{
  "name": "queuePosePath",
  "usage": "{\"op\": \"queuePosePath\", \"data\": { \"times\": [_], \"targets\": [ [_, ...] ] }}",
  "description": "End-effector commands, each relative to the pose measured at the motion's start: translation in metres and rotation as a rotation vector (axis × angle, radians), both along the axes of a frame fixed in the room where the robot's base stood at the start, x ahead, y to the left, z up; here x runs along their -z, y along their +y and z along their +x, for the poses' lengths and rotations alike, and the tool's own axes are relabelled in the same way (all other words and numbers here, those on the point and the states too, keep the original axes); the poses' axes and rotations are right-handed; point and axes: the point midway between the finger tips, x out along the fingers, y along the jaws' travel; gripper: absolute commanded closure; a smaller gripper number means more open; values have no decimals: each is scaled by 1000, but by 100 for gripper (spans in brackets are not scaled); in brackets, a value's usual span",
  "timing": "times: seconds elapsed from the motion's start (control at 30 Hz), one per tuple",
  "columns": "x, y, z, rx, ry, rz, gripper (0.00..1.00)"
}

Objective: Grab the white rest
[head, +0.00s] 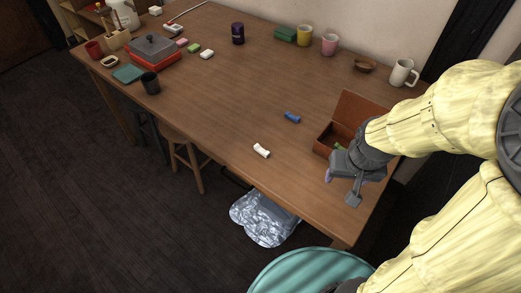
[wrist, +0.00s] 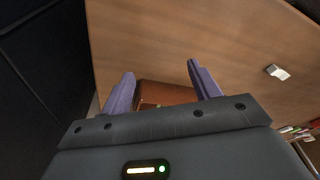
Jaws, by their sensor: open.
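The white rest (head: 261,150) is a small, short piece lying on the wooden table near its front edge, left of the open brown box. A small white piece (wrist: 277,72) at the right of the wrist view looks like the same rest. My gripper (head: 342,187) is over the table's right end, just in front of the box and well to the right of the rest. In the wrist view its two purple fingers (wrist: 161,84) are spread apart with nothing held between them.
A brown box (head: 325,142) with raised lid stands beside my gripper, holding something green. A blue rest (head: 292,117) lies behind the white one. Cups and a white mug (head: 403,72) line the back. A stool (head: 184,157) stands below the front edge. The table's middle is clear.

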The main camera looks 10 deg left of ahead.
Motion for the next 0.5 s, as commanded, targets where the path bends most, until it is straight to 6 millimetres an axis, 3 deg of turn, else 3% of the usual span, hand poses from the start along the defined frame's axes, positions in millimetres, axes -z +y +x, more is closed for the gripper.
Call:
{"op": "queuePosePath", "data": {
  "times": [0.27,0.5],
  "targets": [
    [-49,35,34,119,56,52,29],
    [-94,95,72,306,137,88,29]
  ]
}}
